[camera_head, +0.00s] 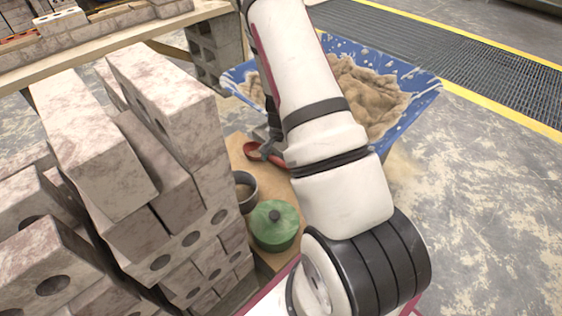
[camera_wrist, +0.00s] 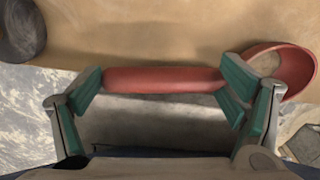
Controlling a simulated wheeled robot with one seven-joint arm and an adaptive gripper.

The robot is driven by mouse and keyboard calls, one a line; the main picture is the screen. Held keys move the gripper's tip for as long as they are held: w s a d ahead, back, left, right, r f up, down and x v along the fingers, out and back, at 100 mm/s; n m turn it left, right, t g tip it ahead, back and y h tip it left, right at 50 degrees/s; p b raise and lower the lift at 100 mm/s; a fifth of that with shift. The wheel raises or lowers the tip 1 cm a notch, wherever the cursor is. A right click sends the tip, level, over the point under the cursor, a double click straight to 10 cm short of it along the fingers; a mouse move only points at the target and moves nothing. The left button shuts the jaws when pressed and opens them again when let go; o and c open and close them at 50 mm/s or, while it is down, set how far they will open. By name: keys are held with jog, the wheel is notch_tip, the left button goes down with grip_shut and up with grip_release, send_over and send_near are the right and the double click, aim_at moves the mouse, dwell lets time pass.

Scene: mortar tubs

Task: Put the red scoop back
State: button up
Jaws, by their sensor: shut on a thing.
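The red scoop (camera_head: 262,153) shows in the head view beside my arm, above or on a brown board (camera_head: 236,147). In the wrist view the red scoop (camera_wrist: 165,80) lies crosswise, its handle between the green pads of my gripper (camera_wrist: 165,88). My gripper is shut on the handle. The scoop's round bowl end is at the right, past the right finger. In the head view my arm hides most of my gripper. I cannot tell whether the scoop touches the board.
A green lidded pot (camera_head: 273,226) and a dark round container (camera_head: 245,189) stand on the board near the stacked bricks (camera_head: 150,180). A blue tub (camera_head: 425,85) of sandy mortar stands behind my arm. Open floor (camera_head: 480,200) lies at the right.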

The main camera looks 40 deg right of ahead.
jog(key=shift+f+b, duration=0.4)
jog(key=o, duration=1.8)
jog(key=shift+c, duration=0.2)
notch_tip(320, 180, up, 12)
